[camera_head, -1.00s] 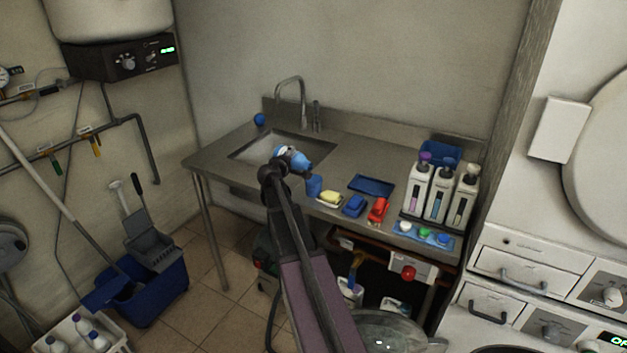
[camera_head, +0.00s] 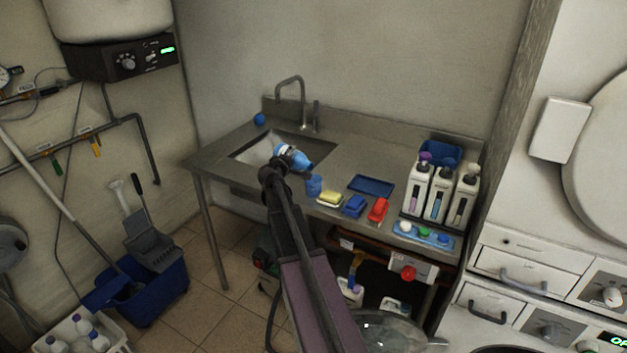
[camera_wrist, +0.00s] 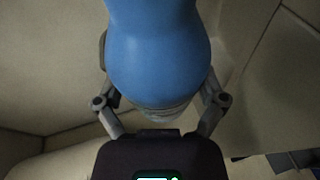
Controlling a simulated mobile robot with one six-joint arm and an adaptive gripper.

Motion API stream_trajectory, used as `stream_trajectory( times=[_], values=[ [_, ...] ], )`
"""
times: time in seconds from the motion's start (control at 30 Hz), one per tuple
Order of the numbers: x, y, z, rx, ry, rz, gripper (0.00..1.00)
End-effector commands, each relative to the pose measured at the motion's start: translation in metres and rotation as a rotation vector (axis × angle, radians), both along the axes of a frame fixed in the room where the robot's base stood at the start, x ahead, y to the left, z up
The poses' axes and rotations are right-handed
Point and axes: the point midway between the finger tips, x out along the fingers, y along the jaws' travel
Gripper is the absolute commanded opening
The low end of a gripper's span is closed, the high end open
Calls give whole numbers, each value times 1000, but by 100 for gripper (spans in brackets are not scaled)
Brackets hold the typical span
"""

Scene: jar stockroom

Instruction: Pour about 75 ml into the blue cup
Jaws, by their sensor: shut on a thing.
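A blue bottle-like container (camera_head: 299,160) with a paler end is held over the front of the steel counter by the sink. In the wrist view the same blue container (camera_wrist: 157,55) fills the top middle, with a grey-white part near my palm. My gripper (camera_head: 284,162) is shut on it, with one finger on each side in the wrist view. The container looks tilted, its blue end toward the right. The blue cup (camera_head: 314,185) stands on the counter's front edge, just below and right of the container. Its inside and any liquid cannot be made out.
Right of the cup are a yellow sponge (camera_head: 330,198), a blue block (camera_head: 354,206), a red one (camera_head: 378,210) and a blue tray (camera_head: 371,186). White bottles (camera_head: 436,195) stand farther right. The sink (camera_head: 257,147) and tap (camera_head: 291,84) are behind my gripper.

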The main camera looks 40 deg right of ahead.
Motion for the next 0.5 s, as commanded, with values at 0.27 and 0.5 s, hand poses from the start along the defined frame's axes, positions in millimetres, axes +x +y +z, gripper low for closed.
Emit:
stream_trajectory(
  times=[0.27, 0.5],
  values=[
    [-1, 0, 1, 3, -15, 0, 33],
    [-1, 0, 3, 5, -28, 0, 33]
  ],
)
